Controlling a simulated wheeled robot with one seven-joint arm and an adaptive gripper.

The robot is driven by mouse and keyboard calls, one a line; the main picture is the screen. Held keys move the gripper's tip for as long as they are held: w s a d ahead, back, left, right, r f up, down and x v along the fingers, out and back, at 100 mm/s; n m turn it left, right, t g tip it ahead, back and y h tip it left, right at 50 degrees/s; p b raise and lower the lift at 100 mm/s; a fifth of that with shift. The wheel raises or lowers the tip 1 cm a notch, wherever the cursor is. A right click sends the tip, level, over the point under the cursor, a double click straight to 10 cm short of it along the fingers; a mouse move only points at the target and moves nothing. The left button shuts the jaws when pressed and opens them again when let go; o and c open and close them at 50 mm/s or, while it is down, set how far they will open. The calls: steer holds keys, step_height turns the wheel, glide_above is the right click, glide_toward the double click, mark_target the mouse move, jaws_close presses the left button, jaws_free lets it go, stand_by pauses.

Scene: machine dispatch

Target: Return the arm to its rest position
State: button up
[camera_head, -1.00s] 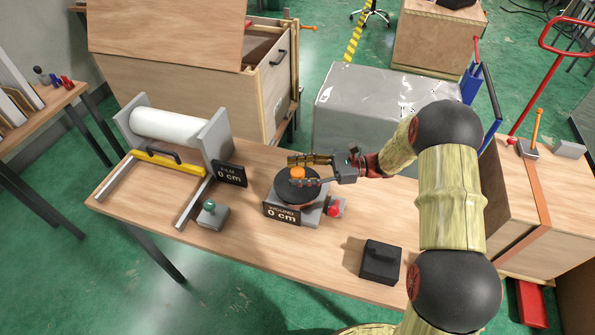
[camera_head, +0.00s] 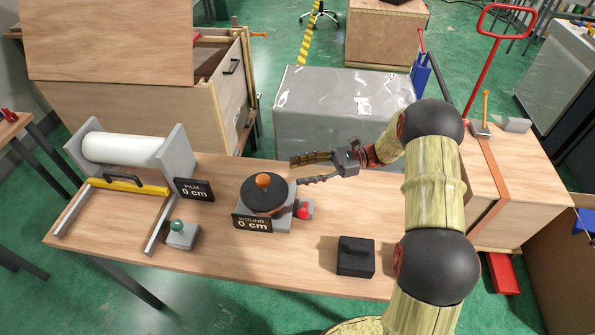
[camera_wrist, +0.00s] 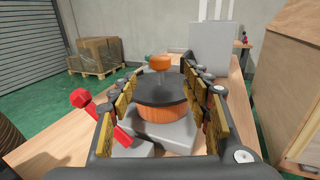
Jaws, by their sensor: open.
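My gripper (camera_head: 318,169) is open and empty, held above the table just right of the winder. In the wrist view its fingers (camera_wrist: 165,105) stand wide on either side of the winder's image. The winder has a dark round disc (camera_head: 263,192) with an orange knob (camera_head: 263,181) on a grey base, and a sign reading "WOUND 0 cm" (camera_head: 252,223). In the wrist view the knob (camera_wrist: 159,62) and the orange drum (camera_wrist: 165,113) under the disc show clearly. My arm is bent and reaches in from the right.
The table (camera_head: 215,250) also carries a film roll (camera_head: 123,149) in a grey frame, a "FILM 0 cm" sign (camera_head: 194,190), a green-knobbed block (camera_head: 182,234), a red button (camera_head: 304,210) and a black block (camera_head: 356,257). A wrapped grey box (camera_head: 335,110) stands behind.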

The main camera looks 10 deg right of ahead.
stand_by(0.3)
steer(key=s+a+r+n+g+h, duration=0.1)
steer(key=s+a+r+n+h, duration=0.1)
steer(key=s+r+n+h, duration=0.4)
steer(key=s+a+r+n+h, duration=0.25)
steer(key=s+r, duration=0.25)
steer(key=s, duration=0.4)
steer(key=s+d+r+n+t+h, duration=0.3)
steer(key=s+d+n+h, duration=0.1)
steer(key=s, duration=0.3)
steer(key=s+d+r+n+t+h, duration=0.3)
steer(key=s+d+n+t+h, duration=0.1)
steer(key=s, duration=0.3)
steer(key=shift+d+n+t+h, duration=0.3)
steer(key=shift+d+n+h, duration=0.2)
steer(key=shift+h, duration=0.25)
steer(key=shift+a, duration=0.1)
